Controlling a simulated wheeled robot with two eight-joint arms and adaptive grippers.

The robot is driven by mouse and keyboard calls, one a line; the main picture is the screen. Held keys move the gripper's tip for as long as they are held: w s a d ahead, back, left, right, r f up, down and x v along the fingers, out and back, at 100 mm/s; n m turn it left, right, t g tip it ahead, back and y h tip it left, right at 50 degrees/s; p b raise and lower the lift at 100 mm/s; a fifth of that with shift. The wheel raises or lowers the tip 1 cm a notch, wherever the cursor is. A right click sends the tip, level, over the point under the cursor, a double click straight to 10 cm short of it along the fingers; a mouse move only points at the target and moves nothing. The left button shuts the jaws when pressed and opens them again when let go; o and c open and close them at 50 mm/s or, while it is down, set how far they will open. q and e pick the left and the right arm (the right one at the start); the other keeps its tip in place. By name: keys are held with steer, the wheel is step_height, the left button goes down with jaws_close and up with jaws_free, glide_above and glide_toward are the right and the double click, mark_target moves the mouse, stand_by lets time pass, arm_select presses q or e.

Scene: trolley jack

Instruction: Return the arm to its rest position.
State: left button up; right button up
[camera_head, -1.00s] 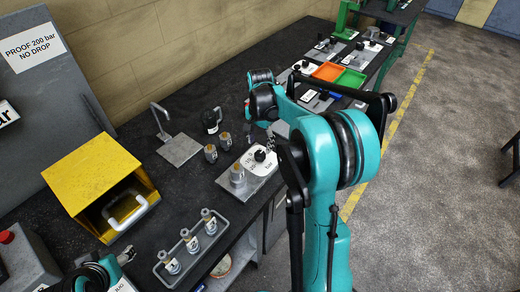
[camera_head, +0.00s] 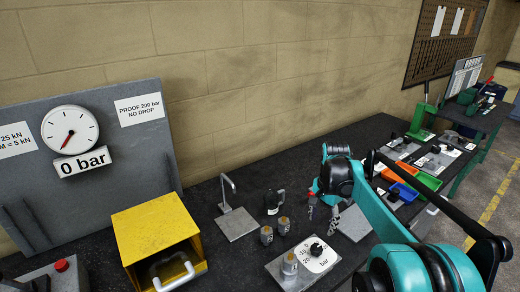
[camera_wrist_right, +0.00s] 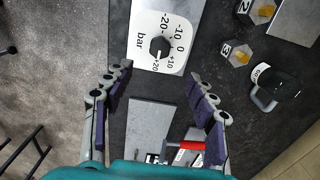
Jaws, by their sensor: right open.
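My right arm, teal and black (camera_head: 375,212), reaches in from the lower right over the bench. My right gripper (camera_head: 323,212) hangs above the bench, behind the dial plate and right of the dark mug. In the right wrist view the gripper (camera_wrist_right: 161,72) has its two jointed fingers spread wide, with nothing held between them. The white dial plate with its black knob (camera_wrist_right: 160,47) shows beyond the fingertips, apart from them. A red-handled item (camera_wrist_right: 186,145) shows low between the fingers. My left gripper is not in view.
A yellow open box (camera_head: 155,225) stands left, before a grey panel with a gauge (camera_head: 70,130) marked 0 bar. A metal stand (camera_head: 236,222), a dark mug (camera_head: 272,202) and small metal cylinders (camera_head: 267,236) are near the gripper. Orange (camera_head: 400,175) and green bins lie farther right.

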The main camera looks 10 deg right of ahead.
steer(key=s+a+f+n+t+b, duration=0.1)
steer(key=s+a+f+n+t, duration=0.1)
steer(key=s+a+n, duration=0.4)
steer(key=s+a+f+n+t+b, duration=0.1)
steer(key=s+a+f+n+t, duration=0.2)
steer(key=s, duration=1)
steer(key=a+n+t, duration=0.2)
steer(key=a+n, duration=0.2)
steer(key=a, duration=0.2)
steer(key=shift+s+a+n, duration=0.15)
steer(key=shift+a+n, duration=0.05)
steer(key=shift+n, duration=0.1)
